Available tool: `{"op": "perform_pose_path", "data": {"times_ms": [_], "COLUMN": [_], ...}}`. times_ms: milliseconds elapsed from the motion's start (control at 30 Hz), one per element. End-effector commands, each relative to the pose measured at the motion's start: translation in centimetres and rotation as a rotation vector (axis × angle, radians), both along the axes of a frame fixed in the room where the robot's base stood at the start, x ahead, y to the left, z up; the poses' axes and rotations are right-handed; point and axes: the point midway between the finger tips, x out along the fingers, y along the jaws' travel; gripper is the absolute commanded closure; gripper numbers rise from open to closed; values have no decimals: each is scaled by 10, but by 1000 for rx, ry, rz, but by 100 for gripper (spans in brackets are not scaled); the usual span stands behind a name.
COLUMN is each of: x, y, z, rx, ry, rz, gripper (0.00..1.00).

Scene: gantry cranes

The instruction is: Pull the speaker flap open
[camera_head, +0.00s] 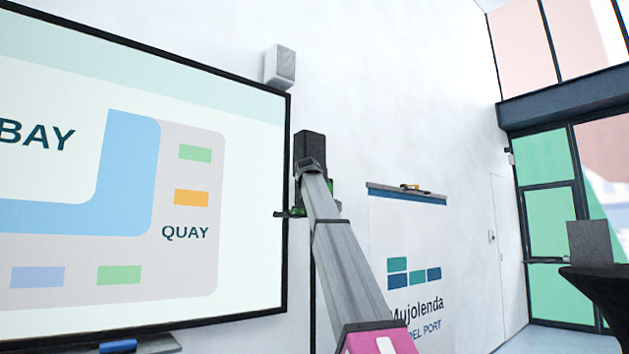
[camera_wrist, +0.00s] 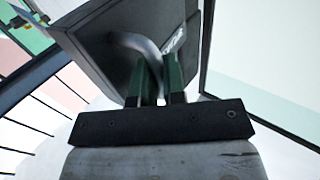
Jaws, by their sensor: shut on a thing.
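A dark box (camera_head: 309,146), which looks like the speaker with the flap, is on the white wall beside the big screen; my arm hides its lower part. In the wrist view a dark grey panel (camera_wrist: 97,43), seemingly the flap, carries a curved grey handle (camera_wrist: 137,41) and a pale marking. My gripper (camera_wrist: 160,72) has two green fingers at this handle and is shut on it. In the head view my gripper is mostly hidden behind my arm. How far the flap stands open cannot be told.
A large screen (camera_head: 60,150) with a dark frame fills the left. A small light-grey speaker (camera_head: 280,67) hangs above its corner. A sign board (camera_head: 415,270) stands to the right of my arm. A dark round table (camera_head: 600,285) with a grey box is at the far right.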

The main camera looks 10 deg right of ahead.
Motion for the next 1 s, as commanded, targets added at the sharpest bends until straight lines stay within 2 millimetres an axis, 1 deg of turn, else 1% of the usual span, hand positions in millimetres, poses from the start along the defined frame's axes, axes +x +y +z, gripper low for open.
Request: {"op": "perform_pose_path", "data": {"times_ms": [100,400,667,1000], "x": [2,5,6,6], "y": [11,26,31,31], "z": [2,2,2,2], "rx": [-7,-9,-10,-11], "ry": [-2,-1,-1,-1], "rz": [-58,-170,-211,-216], "gripper": [100,100,100,100]}}
